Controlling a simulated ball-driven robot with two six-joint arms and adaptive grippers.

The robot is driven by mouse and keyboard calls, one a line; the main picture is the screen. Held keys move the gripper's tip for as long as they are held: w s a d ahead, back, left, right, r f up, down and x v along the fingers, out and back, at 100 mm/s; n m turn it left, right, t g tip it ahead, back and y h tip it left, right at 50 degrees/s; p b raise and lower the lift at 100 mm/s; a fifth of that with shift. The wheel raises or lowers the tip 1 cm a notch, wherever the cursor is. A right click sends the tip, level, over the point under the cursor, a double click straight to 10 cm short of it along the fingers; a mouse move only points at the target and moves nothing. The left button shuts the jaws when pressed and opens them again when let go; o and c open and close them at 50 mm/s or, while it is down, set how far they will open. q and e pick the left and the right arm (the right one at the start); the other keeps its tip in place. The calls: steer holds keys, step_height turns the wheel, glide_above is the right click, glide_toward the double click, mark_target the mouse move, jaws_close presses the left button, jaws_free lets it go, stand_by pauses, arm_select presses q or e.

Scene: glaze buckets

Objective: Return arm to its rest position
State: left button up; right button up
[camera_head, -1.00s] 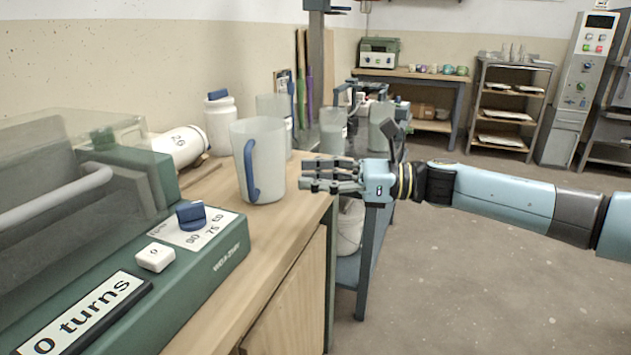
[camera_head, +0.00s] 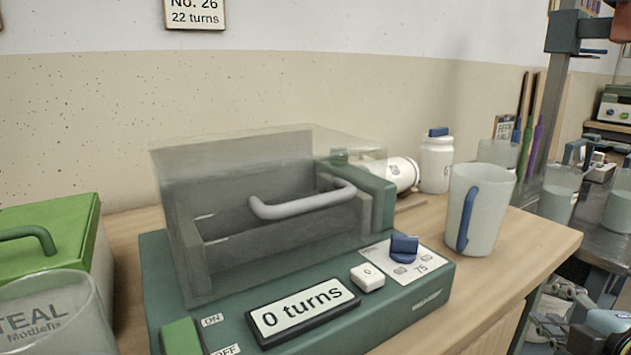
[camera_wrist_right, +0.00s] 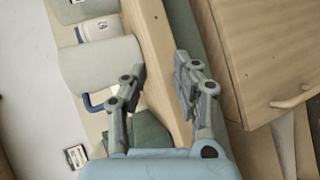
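My right gripper (camera_head: 545,308) shows at the lower right of the head view, below and beyond the bench's right end, with only its hand and a bit of arm in the picture. In the right wrist view its fingers (camera_wrist_right: 160,82) stand apart with nothing held between them. The left finger overlaps the view of a pale pitcher (camera_wrist_right: 95,66). The same pitcher (camera_head: 486,210), with a blue handle, stands upright on the bench near its right end, apart from the gripper. My left gripper is in neither view.
A green machine (camera_head: 400,318) with a clear lid and a "0 turns" display sits on the wooden bench (camera_head: 540,240). A white jar (camera_head: 436,163) and a lying "26" jar (camera_head: 402,175) are behind. A green box (camera_head: 60,235) and clear bucket (camera_head: 50,315) stand left. A cabinet door (camera_wrist_right: 255,55) shows in the wrist view.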

steer(key=s+a+f+m+g, duration=0.25)
steer(key=s+m+g, duration=0.2)
steer(key=s, duration=0.35)
steer(key=s+a+f+m+g+y, duration=0.1)
steer(key=s+a+m+g, duration=0.2)
steer(key=s+m, duration=0.3)
steer(key=s+a+f+m+g, duration=0.2)
steer(key=s+a+m+g, duration=0.15)
steer(key=s, duration=0.55)
steer(key=s+d+f+m+g, duration=0.1)
steer(key=d+f, duration=0.1)
steer(key=f, duration=1.1)
steer(key=s+d+f, duration=0.1)
steer(key=f, duration=1.1)
steer(key=s+d+f+g, duration=0.1)
steer(key=s+f, duration=1.5)
steer(key=s, duration=0.3)
steer(key=shift+s+d, duration=0.15)
steer(key=shift+s, duration=0.05)
steer(key=shift+f, duration=0.1)
